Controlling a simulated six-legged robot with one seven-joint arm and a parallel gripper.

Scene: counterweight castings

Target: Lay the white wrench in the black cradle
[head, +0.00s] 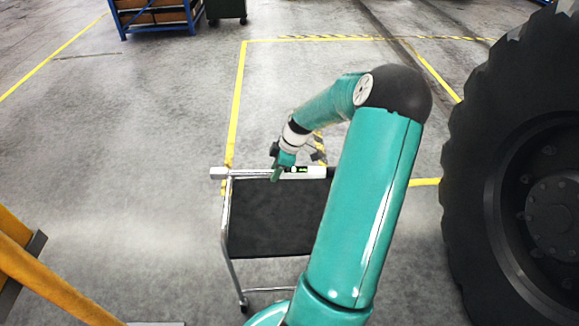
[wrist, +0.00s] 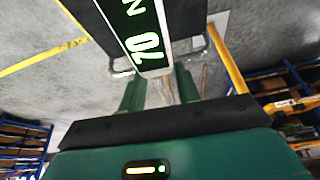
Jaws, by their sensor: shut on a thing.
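The white wrench (head: 248,173) lies level, left to right across the picture, at the cart's far edge in the head view. Its dark display with green digits is large in the wrist view (wrist: 140,35). My gripper (head: 278,174) is shut on the wrench near its middle, just left of the display. In the wrist view my gripper's two green fingers (wrist: 160,88) stand on either side of it. I cannot tell how high the wrench is above the cart. I cannot make out the black cradle apart from the dark cart top; my arm hides the cart's right side.
A cart (head: 268,222) with a black top and metal frame stands below the wrench. A huge tyre (head: 505,170) stands close on the right. Yellow rails (head: 45,275) are at lower left. A blue rack (head: 155,15) stands far back. The left floor is clear.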

